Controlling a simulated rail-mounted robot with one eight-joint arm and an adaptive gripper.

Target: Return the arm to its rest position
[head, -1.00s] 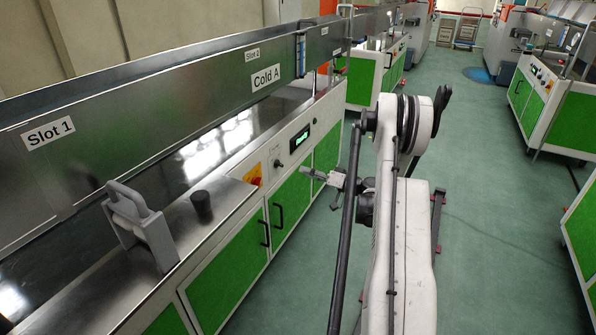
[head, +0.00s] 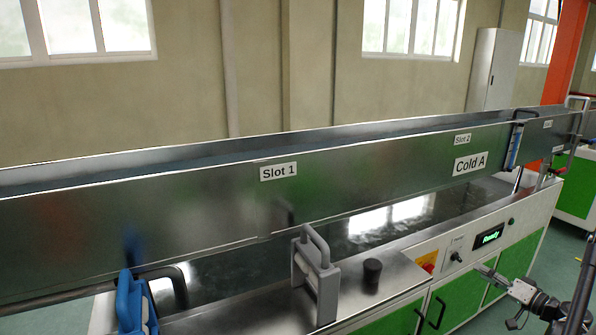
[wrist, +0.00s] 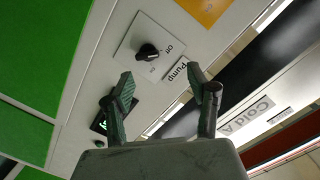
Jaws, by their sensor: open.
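My gripper (head: 488,273) is at the right of the head view, in front of the machine's control panel and just right of the pump knob (head: 456,256). In the wrist view my gripper (wrist: 161,82) shows two dark fingers spread wide with nothing between them. The black pump knob (wrist: 148,52) sits on a pale plate marked "Off", beyond the fingertips and apart from them. The rest of my arm is mostly outside the head view at lower right.
The long metal trough (head: 370,190) carries labels "Slot 1", "Slot 2" and "Cold A". A grey-handled device (head: 316,280), a blue-handled device (head: 136,308) and a black cylinder (head: 372,272) are on the machine at left. The display (head: 489,236) reads "Ready". Green floor shows at far right.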

